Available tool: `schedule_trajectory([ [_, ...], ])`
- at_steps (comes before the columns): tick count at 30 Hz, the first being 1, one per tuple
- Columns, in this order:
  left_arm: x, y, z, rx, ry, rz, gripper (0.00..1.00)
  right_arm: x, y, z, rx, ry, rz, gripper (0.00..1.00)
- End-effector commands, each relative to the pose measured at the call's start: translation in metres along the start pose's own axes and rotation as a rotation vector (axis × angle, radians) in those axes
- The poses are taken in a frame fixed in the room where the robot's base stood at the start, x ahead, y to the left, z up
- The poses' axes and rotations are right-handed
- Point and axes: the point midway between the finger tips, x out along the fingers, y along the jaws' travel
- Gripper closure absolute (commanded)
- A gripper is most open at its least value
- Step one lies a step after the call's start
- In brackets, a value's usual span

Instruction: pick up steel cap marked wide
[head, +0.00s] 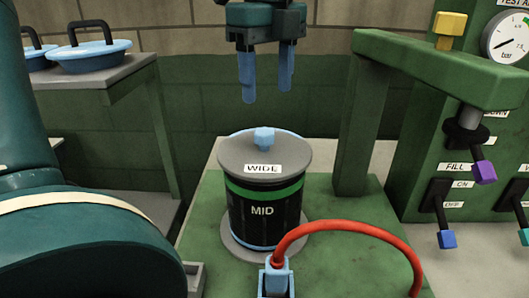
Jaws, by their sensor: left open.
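The steel cap (230,157) is a grey disc with a light blue knob (264,138) and a white label reading WIDE. It sits on top of a dark cylinder (262,222) with a green band, marked MID. My left gripper (265,92) hangs above the knob with its two blue fingers pointing down. The fingers are apart with nothing between them, and clear of the cap. My right gripper is not in view.
The cylinder stands on a grey round base (236,248) on a green bench. A red hose (370,230) arches in front. A green post and beam (430,68) stand right, beside a panel with levers and a gauge (507,38). Blue lids (88,57) lie on a shelf left.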

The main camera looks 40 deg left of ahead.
Motion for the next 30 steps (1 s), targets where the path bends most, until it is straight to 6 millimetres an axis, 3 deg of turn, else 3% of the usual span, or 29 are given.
schedule_trajectory([
  [3, 0.02, 0.0, 0.0, 0.0, 0.002, 0.004, 0.43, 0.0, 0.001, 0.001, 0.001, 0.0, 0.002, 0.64],
  [11, 0.04, 0.002, 0.0, 0.001, 0.003, 0.002, 0.43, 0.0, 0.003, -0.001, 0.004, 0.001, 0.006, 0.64],
  [19, 0.077, 0.006, -0.001, 0.0, 0.002, 0.001, 0.43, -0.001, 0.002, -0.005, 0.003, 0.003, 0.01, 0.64],
  [28, 0.083, 0.006, -0.001, -0.001, 0.002, -0.002, 0.43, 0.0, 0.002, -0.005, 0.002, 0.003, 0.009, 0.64],
  [30, 0.083, 0.006, -0.001, -0.001, 0.001, -0.002, 0.48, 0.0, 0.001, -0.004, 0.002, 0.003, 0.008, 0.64],
])
